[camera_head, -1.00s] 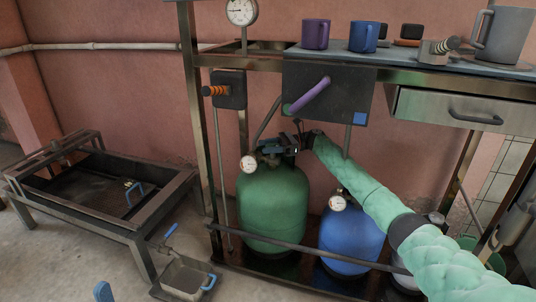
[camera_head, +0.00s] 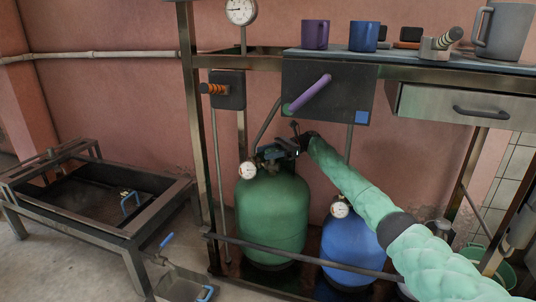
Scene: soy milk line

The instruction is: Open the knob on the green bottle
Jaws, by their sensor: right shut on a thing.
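The green bottle (camera_head: 272,213) stands on the low shelf of the metal frame. Its top carries a dark valve with a small blue knob (camera_head: 271,154) and a white round gauge (camera_head: 247,170) at the left. My right arm, in a pale green sleeve, comes in from the lower right. My right gripper (camera_head: 289,149) is at the top of the bottle, shut on the knob, with the contact small and partly hidden by the dark gripper body. My left gripper is not in view.
A blue bottle (camera_head: 352,245) with its own gauge (camera_head: 340,208) stands to the right. A metal rail (camera_head: 292,254) crosses in front of both bottles. A dark panel with a purple lever (camera_head: 310,94) hangs above. A low metal basin (camera_head: 92,200) stands at the left.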

